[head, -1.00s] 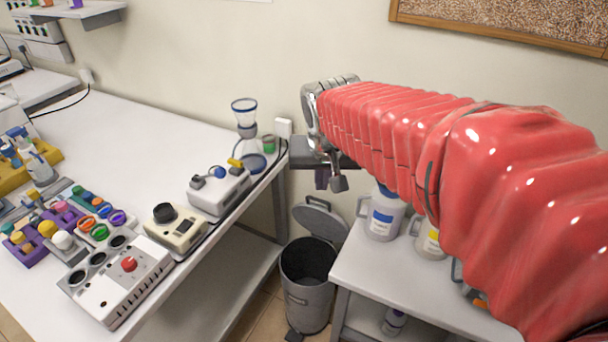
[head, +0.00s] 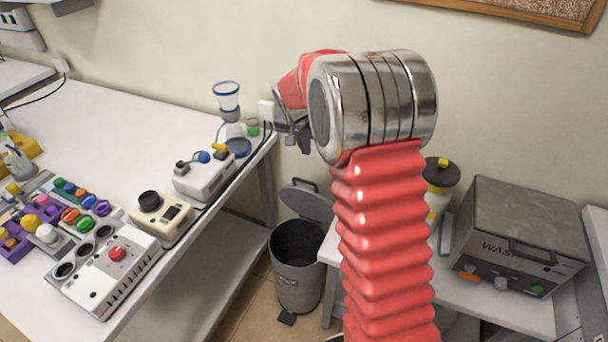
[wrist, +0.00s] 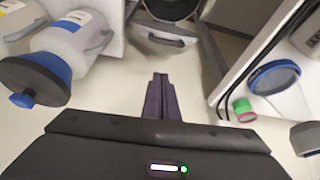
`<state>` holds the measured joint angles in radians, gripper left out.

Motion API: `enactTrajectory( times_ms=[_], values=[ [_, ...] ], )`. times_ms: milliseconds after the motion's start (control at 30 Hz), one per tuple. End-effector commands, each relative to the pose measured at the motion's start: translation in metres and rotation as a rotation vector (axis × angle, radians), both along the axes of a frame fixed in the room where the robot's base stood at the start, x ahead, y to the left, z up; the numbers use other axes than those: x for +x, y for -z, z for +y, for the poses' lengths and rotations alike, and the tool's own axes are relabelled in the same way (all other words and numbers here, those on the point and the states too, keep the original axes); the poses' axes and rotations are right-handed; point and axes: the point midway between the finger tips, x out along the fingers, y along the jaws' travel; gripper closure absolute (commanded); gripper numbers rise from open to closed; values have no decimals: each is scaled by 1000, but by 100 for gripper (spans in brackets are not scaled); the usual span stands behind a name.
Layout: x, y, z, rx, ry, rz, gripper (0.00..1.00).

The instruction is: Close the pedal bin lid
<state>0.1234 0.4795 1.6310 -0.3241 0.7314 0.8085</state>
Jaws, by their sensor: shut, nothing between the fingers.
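The grey pedal bin (head: 297,287) stands on the floor between the two tables. Its lid (head: 308,200) is open, tilted up at the back toward the wall, and the dark inside shows. In the wrist view the bin's lid (wrist: 166,34) and dark opening (wrist: 172,7) are at the top edge, beyond the fingertips. My gripper (head: 304,147) is above and behind the bin near the wall, partly hidden by my wrist in the head view. Its purple fingers (wrist: 160,80) are together in the wrist view, empty and apart from the lid.
The left table (head: 130,100) holds several instruments and a glass funnel flask (head: 228,105) near its corner. The right table (head: 480,305) holds a grey box appliance (head: 520,235) and a yellow-marked container (head: 438,190). A blue-capped bottle (wrist: 70,45) is left in the wrist view.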

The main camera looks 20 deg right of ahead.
Motion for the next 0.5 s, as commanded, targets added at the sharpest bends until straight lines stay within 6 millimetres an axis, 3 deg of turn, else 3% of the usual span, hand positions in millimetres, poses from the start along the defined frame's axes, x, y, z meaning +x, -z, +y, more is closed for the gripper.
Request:
enactTrajectory(
  times_ms=[33, 200, 500],
  values=[
    [8, 14, -4, 1, 17, 5, 100],
    [25, 40, -14, 0, 60, 2, 100],
    [30, 48, -17, 0, 73, 1, 100]
  ],
)
